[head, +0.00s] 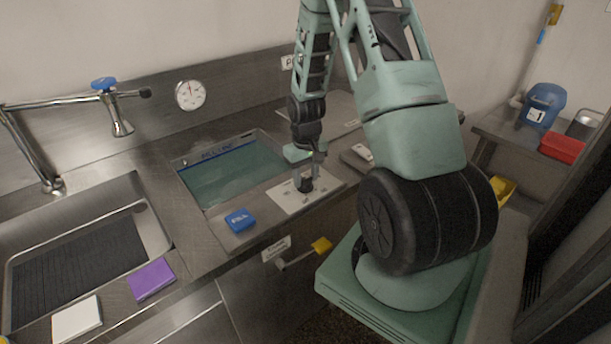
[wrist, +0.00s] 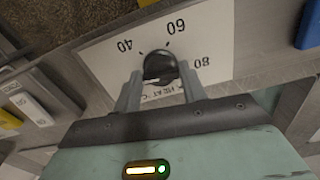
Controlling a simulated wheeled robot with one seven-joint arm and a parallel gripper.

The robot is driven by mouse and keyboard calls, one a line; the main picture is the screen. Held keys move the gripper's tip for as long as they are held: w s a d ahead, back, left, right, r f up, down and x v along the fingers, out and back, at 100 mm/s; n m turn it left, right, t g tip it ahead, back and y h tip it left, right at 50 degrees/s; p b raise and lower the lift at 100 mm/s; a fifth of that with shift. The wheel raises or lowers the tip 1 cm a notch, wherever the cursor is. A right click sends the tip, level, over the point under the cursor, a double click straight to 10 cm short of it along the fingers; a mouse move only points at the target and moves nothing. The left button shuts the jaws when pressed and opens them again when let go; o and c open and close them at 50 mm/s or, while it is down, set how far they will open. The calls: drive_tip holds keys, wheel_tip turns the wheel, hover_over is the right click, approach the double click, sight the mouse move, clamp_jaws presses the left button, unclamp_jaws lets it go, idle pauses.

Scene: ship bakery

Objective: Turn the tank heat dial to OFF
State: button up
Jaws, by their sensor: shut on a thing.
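The tank heat dial is a black round knob (wrist: 160,67) on a white plate (wrist: 103,56) marked 40, 60 and 80 in the wrist view. A pale line on the knob shows, but I cannot tell surely which mark it points to. My gripper (wrist: 160,80) has one finger on each side of the knob and is shut on it. In the head view my gripper (head: 305,172) reaches down onto the white plate (head: 290,200) beside the water tank. The knob is mostly hidden there. The OFF mark is not visible.
The filled tank (head: 230,175) lies left of the plate. A blue block (head: 240,220) sits at the counter's front. A sink (head: 80,250), purple sponge (head: 151,279) and white block (head: 77,319) are further left.

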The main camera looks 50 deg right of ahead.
sight(306, 179)
drive_tip(key=shift+d+n+p, duration=0.1)
drive_tip(key=shift+n+p, duration=0.2)
drive_tip(key=shift+n, duration=1.8)
drive_tip(key=o, duration=1)
drive_tip(key=shift+r, duration=0.1)
wheel_tip(306, 179, up, 17)
drive_tip(key=shift+r+b, duration=0.15)
drive_tip(key=shift+b, duration=0.75)
